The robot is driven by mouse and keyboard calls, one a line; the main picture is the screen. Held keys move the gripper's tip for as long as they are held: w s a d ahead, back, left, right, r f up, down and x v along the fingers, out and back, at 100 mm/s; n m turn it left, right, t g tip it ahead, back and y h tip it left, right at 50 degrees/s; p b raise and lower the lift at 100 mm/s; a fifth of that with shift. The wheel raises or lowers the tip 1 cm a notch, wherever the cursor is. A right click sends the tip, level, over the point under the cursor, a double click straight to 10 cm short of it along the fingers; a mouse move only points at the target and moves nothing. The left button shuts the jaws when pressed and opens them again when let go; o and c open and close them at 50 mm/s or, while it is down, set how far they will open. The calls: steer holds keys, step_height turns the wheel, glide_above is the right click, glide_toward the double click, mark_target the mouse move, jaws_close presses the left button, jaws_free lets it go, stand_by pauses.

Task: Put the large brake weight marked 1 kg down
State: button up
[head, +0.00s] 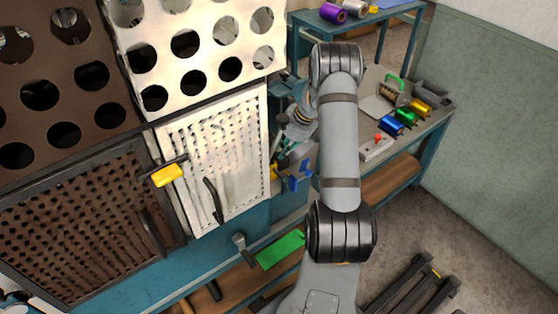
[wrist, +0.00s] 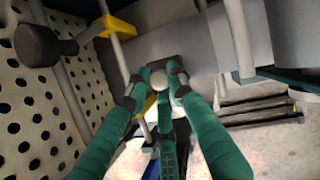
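The three green fingers of my gripper (wrist: 162,86) come close together at their tips in the wrist view. A small pale round piece (wrist: 160,83) and a dark piece (wrist: 180,63) show at the tips; I cannot tell whether they are gripped or lie beyond. I can make out no 1 kg mark, so I cannot single out the brake weight. In the head view the gripper is hard to make out among the metal and blue parts (head: 298,178) left of my arm.
A bench (head: 436,102) at right holds several coloured spools and a red-knobbed box (head: 376,148). A green piece (head: 280,250) lies on the lower shelf.

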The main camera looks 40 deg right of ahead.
jaws_close()
stand_by(0.5)
